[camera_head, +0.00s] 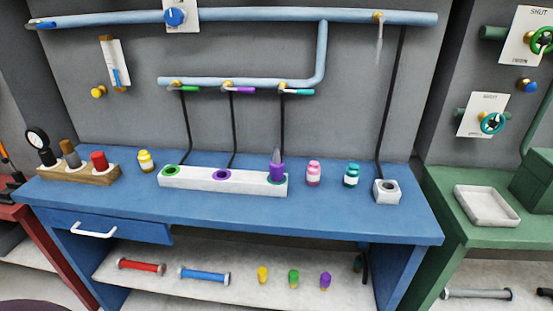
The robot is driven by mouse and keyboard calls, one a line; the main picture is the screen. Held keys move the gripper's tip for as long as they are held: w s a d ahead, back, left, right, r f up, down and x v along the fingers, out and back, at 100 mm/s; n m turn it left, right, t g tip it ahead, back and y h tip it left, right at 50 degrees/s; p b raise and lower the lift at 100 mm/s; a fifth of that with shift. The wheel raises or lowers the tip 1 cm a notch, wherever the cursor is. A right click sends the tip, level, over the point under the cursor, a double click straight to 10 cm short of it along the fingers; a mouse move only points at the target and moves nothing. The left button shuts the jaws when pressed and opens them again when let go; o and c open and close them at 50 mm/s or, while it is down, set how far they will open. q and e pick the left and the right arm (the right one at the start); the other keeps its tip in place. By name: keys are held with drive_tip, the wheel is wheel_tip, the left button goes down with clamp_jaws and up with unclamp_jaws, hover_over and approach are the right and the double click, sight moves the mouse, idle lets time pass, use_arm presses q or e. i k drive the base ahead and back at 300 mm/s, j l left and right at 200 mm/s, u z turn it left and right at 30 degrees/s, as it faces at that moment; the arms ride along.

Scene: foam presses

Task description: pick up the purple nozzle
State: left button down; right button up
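A purple nozzle (277,171) with a grey pointed tip stands upright in the right end of a long white block (200,180) on the blue bench. A teal ring shows around its base. The block's green-ringed hole (171,171) at the left and purple-ringed hole (222,175) in the middle look empty. A small purple piece (325,280) stands on the lower shelf, beside a green one (294,278) and a yellow one (262,274). Neither of my grippers is in view.
A pink jar (314,173), a teal jar (351,175) and a small white holed block (387,192) stand right of the nozzle. A yellow jar (145,160) and a wooden rack (76,172) are at left. Dark hoses hang behind. The bench's front strip is clear.

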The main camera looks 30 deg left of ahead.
sight(275, 166)
drive_tip(key=j+u, duration=0.15)
drive_tip(key=u, duration=0.3)
drive_tip(key=j+u, duration=0.15)
drive_tip(key=u, duration=0.3)
